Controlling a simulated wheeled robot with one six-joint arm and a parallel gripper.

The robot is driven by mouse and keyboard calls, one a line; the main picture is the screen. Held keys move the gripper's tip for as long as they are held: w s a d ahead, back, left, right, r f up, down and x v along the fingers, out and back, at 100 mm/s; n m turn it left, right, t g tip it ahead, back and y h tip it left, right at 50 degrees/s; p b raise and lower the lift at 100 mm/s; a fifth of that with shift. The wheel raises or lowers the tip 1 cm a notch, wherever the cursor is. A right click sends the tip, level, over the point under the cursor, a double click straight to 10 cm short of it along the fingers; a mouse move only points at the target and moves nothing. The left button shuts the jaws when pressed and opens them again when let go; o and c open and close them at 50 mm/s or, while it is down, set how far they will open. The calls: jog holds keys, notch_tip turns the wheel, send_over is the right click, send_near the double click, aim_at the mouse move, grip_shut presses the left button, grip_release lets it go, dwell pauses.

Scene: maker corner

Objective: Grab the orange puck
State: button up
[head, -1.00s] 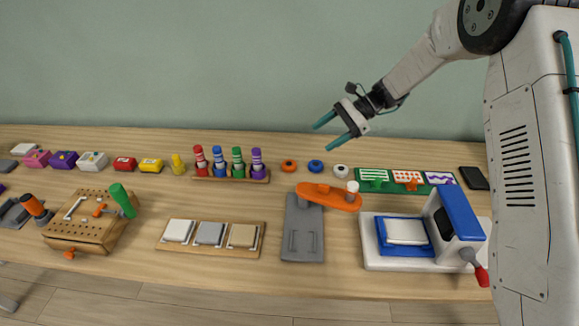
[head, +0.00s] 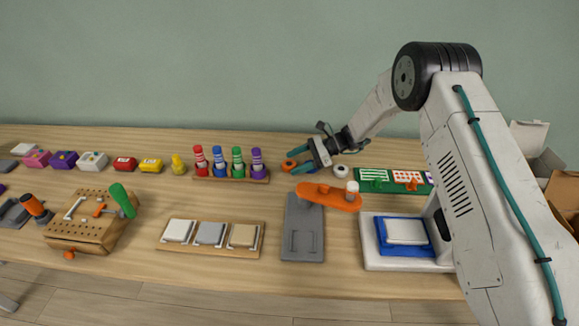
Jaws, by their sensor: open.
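The orange puck (head: 288,165) lies on the table at the back, just right of the marker rack. My gripper (head: 292,161) is open, with its teal fingers low around the puck's spot and pointing left. One finger reaches behind the puck and the other in front of its right side. I cannot tell whether either finger touches it. The blue puck is hidden behind my gripper. The white puck (head: 341,170) stands to the right, close to my gripper.
A rack of several markers (head: 232,178) stands just left of the puck. An orange-armed grey fixture (head: 303,230) is in front. Stencil plates (head: 375,186) and a white press base (head: 400,264) lie to the right. Bare table shows between the rack and the fixture.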

jog(key=shift+s+a+f, duration=0.1)
jog(key=shift+a+f, duration=0.15)
jog(key=shift+a, duration=0.35)
jog(key=c, duration=1.1)
jog(key=shift+o, duration=0.2)
